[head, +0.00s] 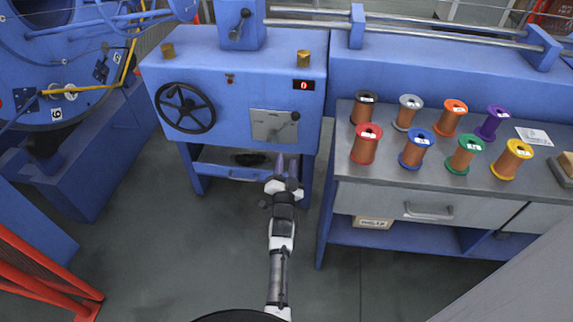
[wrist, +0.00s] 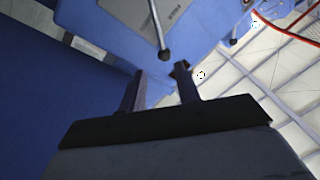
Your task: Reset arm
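My arm stretches forward from the bottom of the head view. My gripper (head: 286,160) is in front of the blue machine cabinet (head: 215,65), just below its grey plate (head: 272,120). In the wrist view my gripper (wrist: 161,82) has two dark fingers standing apart, with nothing between them. A lever with a round dark knob (wrist: 165,55) shows beyond the fingertips, in front of the grey plate (wrist: 165,15). The fingers look apart from the knob. The lever knob (head: 295,116) also shows at the plate's right side in the head view.
A black handwheel (head: 185,108) is left of the plate. A grey-topped bench (head: 440,185) on the right holds several coloured wire spools. A red frame (head: 45,275) stands at lower left. The floor (head: 170,250) left of my arm is clear.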

